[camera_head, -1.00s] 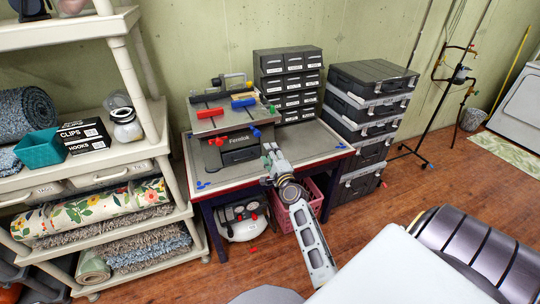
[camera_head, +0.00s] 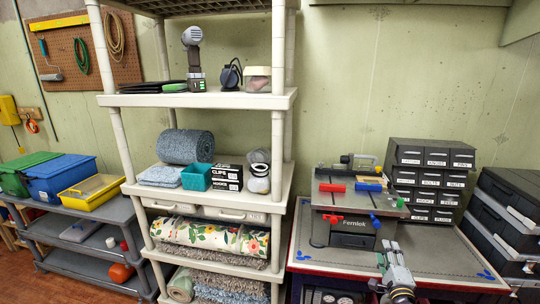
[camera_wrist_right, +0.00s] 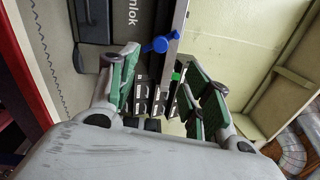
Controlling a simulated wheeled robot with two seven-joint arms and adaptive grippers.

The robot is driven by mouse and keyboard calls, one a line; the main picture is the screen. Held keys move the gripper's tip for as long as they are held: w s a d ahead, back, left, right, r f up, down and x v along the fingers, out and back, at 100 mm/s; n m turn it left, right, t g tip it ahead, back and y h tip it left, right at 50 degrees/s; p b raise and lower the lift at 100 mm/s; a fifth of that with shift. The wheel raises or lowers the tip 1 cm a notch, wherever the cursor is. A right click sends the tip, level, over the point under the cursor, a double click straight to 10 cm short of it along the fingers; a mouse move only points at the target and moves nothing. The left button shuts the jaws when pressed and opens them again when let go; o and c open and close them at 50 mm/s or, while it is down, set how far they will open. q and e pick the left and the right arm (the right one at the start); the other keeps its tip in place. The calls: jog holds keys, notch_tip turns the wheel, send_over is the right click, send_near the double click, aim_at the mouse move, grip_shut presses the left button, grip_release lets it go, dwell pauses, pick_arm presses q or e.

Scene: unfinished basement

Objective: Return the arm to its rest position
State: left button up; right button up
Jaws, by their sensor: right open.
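My right gripper (camera_head: 389,258) shows at the lower right of the head view, over the front of the workbench (camera_head: 430,272). Its green-padded fingers are apart in the right wrist view (camera_wrist_right: 160,85), with nothing between them. Beyond the fingers in that view are the tool's side, a blue knob (camera_wrist_right: 160,44) and the drawer cabinet. Most of my right arm is below the head view's edge. My left gripper is not in view.
A Fernlok clamping tool (camera_head: 350,215) and a drawer cabinet (camera_head: 430,180) stand on the bench. Black stacked cases (camera_head: 505,215) are at the right. A cream shelf (camera_head: 200,100) stands left of the bench. Colored bins (camera_head: 60,178) sit on a grey rack farther left.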

jog(key=s+a+f+n+g+y, duration=0.1)
jog(key=a+f+n+g, duration=0.15)
jog(key=f+n, duration=0.6)
jog(key=s+a+f+n+g+y, duration=0.1)
jog(key=a+f+n+g, duration=0.2)
jog(key=f, duration=1.1)
jog(key=s+a+f+n+g+y, duration=0.1)
jog(key=s+a+f+n+g, duration=0.25)
jog(key=f, duration=0.65)
jog(key=s+a+f+n+y, duration=0.1)
jog(key=s+a+f+n, duration=0.2)
jog(key=s+a+f, duration=0.5)
jog(key=s+f+n+g, duration=0.2)
jog(key=s+f+n, duration=0.1)
jog(key=s+f, duration=0.75)
jog(key=s+f+n+g, duration=0.1)
jog(key=s+f, duration=0.3)
jog(key=s, duration=0.5)
jog(key=s+d+f+n+g, duration=0.1)
jog(key=s+f+g, duration=0.2)
jog(key=s, duration=0.7)
jog(key=s+d+f+n+g, duration=0.1)
jog(key=s+f, duration=0.4)
jog(key=s, duration=0.5)
jog(key=shift+s+d+n+g, duration=0.15)
jog(key=shift+d+n+g, duration=0.1)
jog(key=shift+n+g, duration=0.2)
jog(key=shift+f, duration=0.1)
